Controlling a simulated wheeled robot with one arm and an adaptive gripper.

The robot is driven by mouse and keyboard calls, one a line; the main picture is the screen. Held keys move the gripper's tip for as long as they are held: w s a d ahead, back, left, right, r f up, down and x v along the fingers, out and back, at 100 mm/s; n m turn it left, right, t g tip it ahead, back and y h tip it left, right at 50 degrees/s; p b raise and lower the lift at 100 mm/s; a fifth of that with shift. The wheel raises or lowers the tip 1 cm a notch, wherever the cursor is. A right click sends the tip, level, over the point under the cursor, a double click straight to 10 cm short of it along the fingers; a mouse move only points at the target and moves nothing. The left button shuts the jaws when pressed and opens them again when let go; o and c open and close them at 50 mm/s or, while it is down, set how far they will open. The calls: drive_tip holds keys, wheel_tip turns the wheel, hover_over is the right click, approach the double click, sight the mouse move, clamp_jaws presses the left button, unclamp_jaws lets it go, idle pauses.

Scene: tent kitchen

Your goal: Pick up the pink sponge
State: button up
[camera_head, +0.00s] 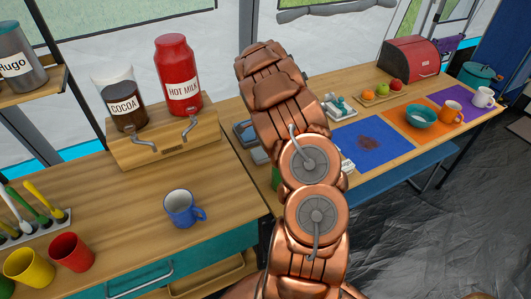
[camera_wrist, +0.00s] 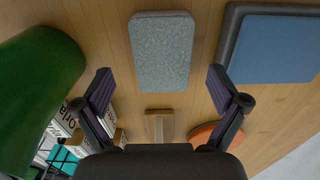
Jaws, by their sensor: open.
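No pink surface shows clearly in either view. In the wrist view a grey, speckled, rounded block (camera_wrist: 161,52) lies flat on the wooden tabletop; it looks like a sponge or scouring pad, and I cannot tell whether it has a pink side. My gripper (camera_wrist: 161,90) is open and empty, its two dark fingers apart to the left and right of the block's near end. The fingers do not visibly touch it. In the head view my arm covers the gripper and much of this spot.
In the wrist view, a blue tray-like item (camera_wrist: 278,48) lies right, a green cylinder (camera_wrist: 38,85) left, and a wooden piece (camera_wrist: 159,126) and orange item (camera_wrist: 204,131) near the palm. In the head view a blue mat (camera_head: 372,144) lies right of my arm; a blue mug (camera_head: 179,210) stands left.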

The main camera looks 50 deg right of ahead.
sight(265, 154)
drive_tip(key=shift+w+f+p, duration=0.1)
drive_tip(key=shift+f+p, duration=0.5)
drive_tip(key=shift+f, duration=1.25)
drive_tip(key=c, duration=0.8)
